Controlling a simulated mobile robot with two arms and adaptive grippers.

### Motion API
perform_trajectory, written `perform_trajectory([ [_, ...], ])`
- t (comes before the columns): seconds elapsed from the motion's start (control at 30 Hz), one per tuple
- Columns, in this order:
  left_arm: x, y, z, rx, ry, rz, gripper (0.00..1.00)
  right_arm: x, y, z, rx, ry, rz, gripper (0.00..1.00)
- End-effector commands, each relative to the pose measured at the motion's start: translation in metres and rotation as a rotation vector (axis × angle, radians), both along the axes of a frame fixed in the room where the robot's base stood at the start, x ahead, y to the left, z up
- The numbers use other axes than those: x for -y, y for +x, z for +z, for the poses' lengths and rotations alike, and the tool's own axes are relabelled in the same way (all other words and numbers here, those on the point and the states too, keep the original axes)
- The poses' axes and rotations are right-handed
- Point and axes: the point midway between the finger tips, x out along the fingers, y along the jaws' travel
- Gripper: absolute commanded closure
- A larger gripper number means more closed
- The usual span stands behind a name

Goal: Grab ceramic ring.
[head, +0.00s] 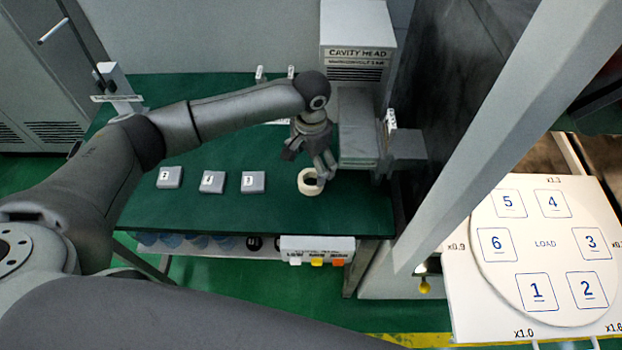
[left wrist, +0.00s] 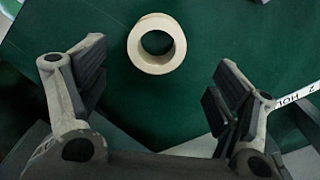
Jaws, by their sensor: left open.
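The ceramic ring (head: 307,186) is a cream-white ring lying flat on the green table (head: 350,215), near its front right part. In the left wrist view the ring (left wrist: 157,43) shows whole, with its hole facing the camera, beyond and between the two fingers. My left gripper (head: 322,172) is open above the ring and partly overlaps it in the head view. In the left wrist view the open fingers (left wrist: 160,92) are wide apart with nothing between them, and I see no contact with the ring. My right gripper is not in view.
Several small grey numbered blocks (head: 212,182) sit left of the ring. The grey cavity head unit (head: 358,45) stands right behind my left gripper. A panel with coloured buttons (head: 317,250) is on the table front. A white numbered load plate (head: 545,245) is at right, beyond a grey post.

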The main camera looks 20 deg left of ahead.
Motion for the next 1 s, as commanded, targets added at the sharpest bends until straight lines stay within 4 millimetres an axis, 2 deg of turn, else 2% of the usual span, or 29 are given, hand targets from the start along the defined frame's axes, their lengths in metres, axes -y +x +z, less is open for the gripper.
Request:
perform_trajectory([
  [0.17, 0.001, -0.002, -0.011, -0.001, 0.001, -0.001, 0.15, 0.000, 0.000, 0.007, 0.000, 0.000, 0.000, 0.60],
  [0.3, 0.001, -0.006, -0.031, -0.002, 0.002, -0.002, 0.15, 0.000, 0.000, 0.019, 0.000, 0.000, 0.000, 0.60],
  [0.5, 0.002, -0.005, -0.054, 0.000, 0.000, 0.000, 0.15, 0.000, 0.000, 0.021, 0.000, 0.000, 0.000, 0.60],
  [0.77, 0.002, -0.005, -0.057, 0.001, -0.001, -0.002, 0.15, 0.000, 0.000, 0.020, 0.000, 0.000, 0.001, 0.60],
  [1.0, 0.002, -0.005, -0.057, 0.001, 0.000, -0.001, 0.46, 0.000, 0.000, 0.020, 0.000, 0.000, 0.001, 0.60],
])
